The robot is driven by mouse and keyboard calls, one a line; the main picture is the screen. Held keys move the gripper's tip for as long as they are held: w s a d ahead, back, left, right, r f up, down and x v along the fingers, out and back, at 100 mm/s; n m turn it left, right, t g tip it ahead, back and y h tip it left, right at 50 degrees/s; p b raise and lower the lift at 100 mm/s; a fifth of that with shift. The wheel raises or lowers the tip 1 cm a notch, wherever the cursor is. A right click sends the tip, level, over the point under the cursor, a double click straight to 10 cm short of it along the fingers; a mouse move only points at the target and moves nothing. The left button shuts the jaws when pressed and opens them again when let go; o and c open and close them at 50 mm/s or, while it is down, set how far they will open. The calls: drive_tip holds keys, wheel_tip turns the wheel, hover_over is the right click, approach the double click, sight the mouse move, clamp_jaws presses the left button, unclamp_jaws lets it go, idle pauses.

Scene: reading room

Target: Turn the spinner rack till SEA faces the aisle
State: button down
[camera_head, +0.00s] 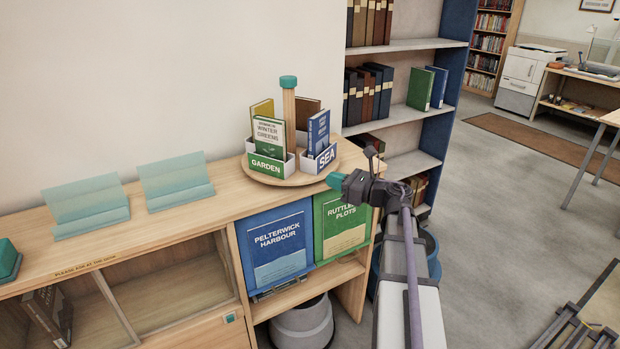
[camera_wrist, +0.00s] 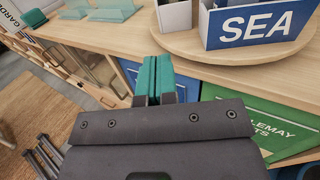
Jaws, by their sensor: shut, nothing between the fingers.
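The spinner rack stands on the cabinet top, with a round wooden base (camera_head: 271,179), a wooden post (camera_head: 289,115) and a teal knob (camera_head: 288,82). Its green GARDEN pocket (camera_head: 267,165) faces front left and its blue SEA pocket (camera_head: 322,161) faces front right. The SEA pocket (camera_wrist: 258,24) also shows at the top right of the wrist view. My gripper (camera_head: 335,181) is shut and empty, low beside the base's front right edge. In the wrist view its teal fingertips (camera_wrist: 154,78) are together, left of the base (camera_wrist: 225,48); whether they touch it I cannot tell.
Two clear teal stands (camera_head: 175,182) are on the cabinet top at left. A tall blue-sided bookcase (camera_head: 455,75) stands behind. The aisle floor (camera_head: 500,200) at right is mostly clear.

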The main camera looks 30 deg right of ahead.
sight(285, 166)
drive_tip(key=x, duration=1.3)
drive_tip(key=shift+w, duration=0.2)
drive_tip(key=shift+a+h, duration=0.2)
drive_tip(key=shift+h, duration=0.1)
